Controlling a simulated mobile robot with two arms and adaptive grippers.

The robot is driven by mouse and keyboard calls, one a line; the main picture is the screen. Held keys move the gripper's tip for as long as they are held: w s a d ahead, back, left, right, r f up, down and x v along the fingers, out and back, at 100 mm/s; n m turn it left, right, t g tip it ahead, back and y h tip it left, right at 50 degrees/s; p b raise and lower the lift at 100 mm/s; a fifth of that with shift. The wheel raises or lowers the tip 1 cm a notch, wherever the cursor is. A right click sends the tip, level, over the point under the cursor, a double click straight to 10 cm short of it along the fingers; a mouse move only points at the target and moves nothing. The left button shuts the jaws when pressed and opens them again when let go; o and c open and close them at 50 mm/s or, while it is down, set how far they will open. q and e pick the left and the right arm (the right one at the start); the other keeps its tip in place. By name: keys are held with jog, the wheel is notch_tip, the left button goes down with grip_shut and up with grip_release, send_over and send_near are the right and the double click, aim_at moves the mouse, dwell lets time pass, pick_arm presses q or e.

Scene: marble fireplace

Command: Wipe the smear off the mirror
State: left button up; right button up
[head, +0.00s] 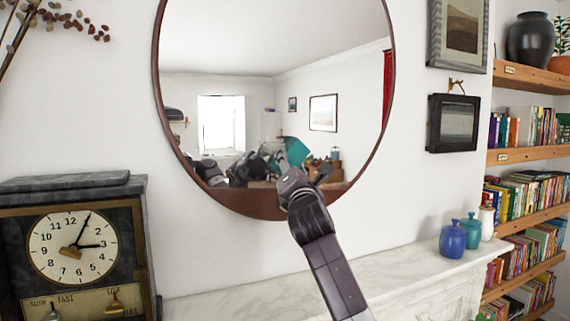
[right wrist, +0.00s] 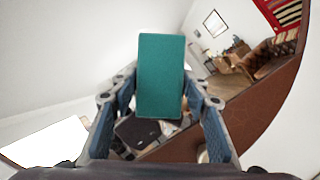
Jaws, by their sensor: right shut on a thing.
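The round mirror (head: 240,45) with a brown frame hangs on the white wall in the head view. Its frame also shows in the right wrist view (right wrist: 262,112). I cannot make out a smear on the glass. My right gripper (head: 306,178) is in front of the mirror's lower edge. In the right wrist view it is shut on a teal block (right wrist: 161,75), held between both fingers. A teal patch shows above the gripper in the head view; I cannot tell whether it is the block or its reflection. Whether the block touches the glass is unclear. My left gripper is not in view.
A marble mantel (head: 400,268) runs below the mirror. A dark clock (head: 72,245) stands at its left; blue (head: 452,239) and teal (head: 470,229) jars stand at its right. Small framed pictures (head: 453,123) hang right of the mirror, beside bookshelves (head: 530,154).

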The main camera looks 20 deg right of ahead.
jog(key=shift+d+f, duration=0.15)
jog(key=shift+d, duration=1.2)
jog(key=shift+s+a+r, duration=0.1)
jog(key=shift+a+r, duration=0.1)
jog(key=shift+a, duration=1.8)
jog(key=shift+a+r, duration=0.2)
jog(key=shift+a, duration=1.8)
jog(key=shift+s+a+r, duration=0.1)
jog(key=shift+a+r, duration=0.1)
jog(key=shift+a, duration=1.8)
jog(key=shift+s+d, duration=0.2)
jog(key=shift+s, duration=2.75)
jog(key=shift+s, duration=0.1)
jog(key=s, duration=0.3)
jog(key=shift+d, duration=0.1)
